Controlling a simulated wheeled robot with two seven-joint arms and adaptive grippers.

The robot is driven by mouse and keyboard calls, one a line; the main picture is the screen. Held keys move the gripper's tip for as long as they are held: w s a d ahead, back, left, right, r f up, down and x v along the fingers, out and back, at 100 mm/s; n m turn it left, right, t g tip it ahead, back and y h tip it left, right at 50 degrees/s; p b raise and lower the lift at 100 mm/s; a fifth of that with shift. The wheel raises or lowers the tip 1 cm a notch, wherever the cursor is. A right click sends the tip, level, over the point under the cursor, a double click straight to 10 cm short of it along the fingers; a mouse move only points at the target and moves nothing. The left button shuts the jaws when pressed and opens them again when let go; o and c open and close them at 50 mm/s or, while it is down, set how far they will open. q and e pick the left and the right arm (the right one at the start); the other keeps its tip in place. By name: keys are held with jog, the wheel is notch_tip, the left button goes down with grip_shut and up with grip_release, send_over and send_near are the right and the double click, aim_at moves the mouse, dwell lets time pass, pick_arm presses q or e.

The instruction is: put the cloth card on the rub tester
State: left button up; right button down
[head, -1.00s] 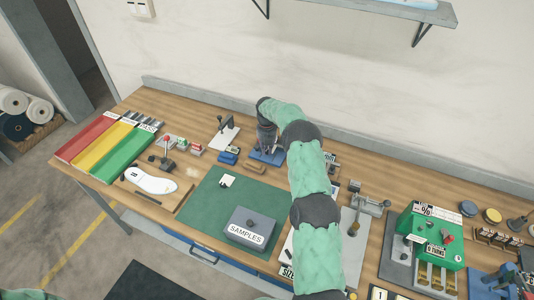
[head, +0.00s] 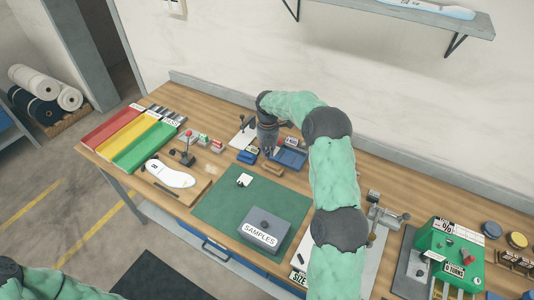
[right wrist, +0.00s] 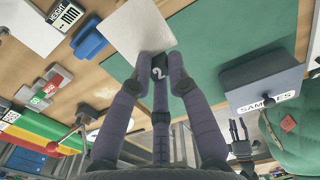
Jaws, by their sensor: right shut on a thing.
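My right gripper (head: 268,152) is above the table near the blue tray (head: 290,158). In the right wrist view its fingers (right wrist: 158,68) are shut on a pale cloth card (right wrist: 138,28) at a small black tag marked 2. The card sticks out past the fingertips; the head view does not show it clearly. A green machine (head: 436,240) with a turns label stands at the right; I cannot tell whether it or the grey lever device (head: 385,216) is the rub tester. A dark shape, perhaps my left gripper (right wrist: 239,130), shows small in the wrist view.
A blue block (head: 248,156) and a wooden bar (head: 272,168) lie behind the mat. Red, yellow and green trays (head: 148,148) are at the left.

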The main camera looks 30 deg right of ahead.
jog(key=b, duration=0.3)
send_over(285, 163)
notch_tip(285, 163, down, 4)
notch_tip(285, 163, down, 7)
jog(key=b, duration=0.5)
jog(key=shift+a+r, duration=0.1)
jog(key=shift+b, duration=0.35)
jog(key=shift+f, duration=0.65)
jog(key=c, duration=1.1)
grip_release()
